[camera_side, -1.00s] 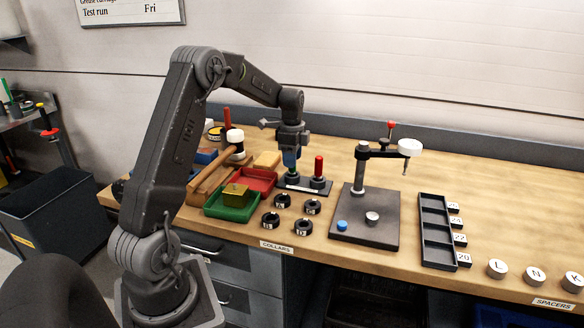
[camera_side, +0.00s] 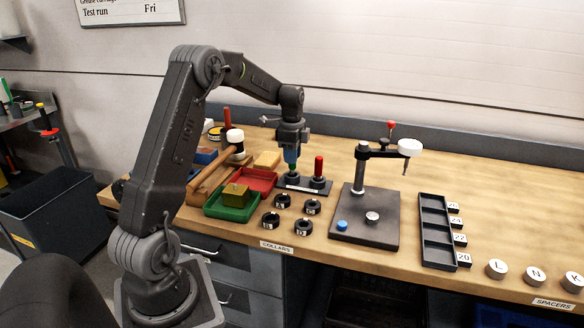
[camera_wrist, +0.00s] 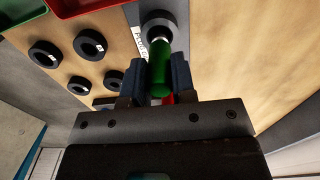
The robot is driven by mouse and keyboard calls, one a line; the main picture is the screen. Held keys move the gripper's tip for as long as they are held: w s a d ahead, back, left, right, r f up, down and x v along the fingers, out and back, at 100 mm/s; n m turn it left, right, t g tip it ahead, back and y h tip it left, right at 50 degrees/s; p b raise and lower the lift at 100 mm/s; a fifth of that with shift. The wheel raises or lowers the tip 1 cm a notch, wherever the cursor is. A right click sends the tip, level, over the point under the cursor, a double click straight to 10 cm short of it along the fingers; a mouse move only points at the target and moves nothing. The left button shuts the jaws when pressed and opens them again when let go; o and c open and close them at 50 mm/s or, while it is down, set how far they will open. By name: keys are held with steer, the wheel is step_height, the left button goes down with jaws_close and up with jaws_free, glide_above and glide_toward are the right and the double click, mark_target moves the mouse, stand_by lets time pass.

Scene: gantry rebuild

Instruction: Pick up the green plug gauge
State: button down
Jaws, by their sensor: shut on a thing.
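The green plug gauge (camera_wrist: 160,62) stands at the left post of a dark stand (camera_side: 304,187). In the wrist view its green handle is between the two blue fingers of my gripper (camera_wrist: 160,78), with a bright metal band and a dark round base (camera_wrist: 157,22) beyond it. My gripper (camera_side: 291,163) points straight down over the stand in the side view and is shut on the green handle. Only a little green shows below the fingers there. A red plug gauge (camera_side: 319,166) stands upright in the stand just to the right.
Red (camera_side: 258,178) and green (camera_side: 217,211) trays lie to the left, near a mallet (camera_side: 236,138). Several black collars (camera_side: 271,220) lie in front. A gauge stand on a dark plate (camera_side: 350,230) is to the right. Bench space behind the stand is clear.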

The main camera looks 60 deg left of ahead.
steer(key=shift+r, duration=3.4)
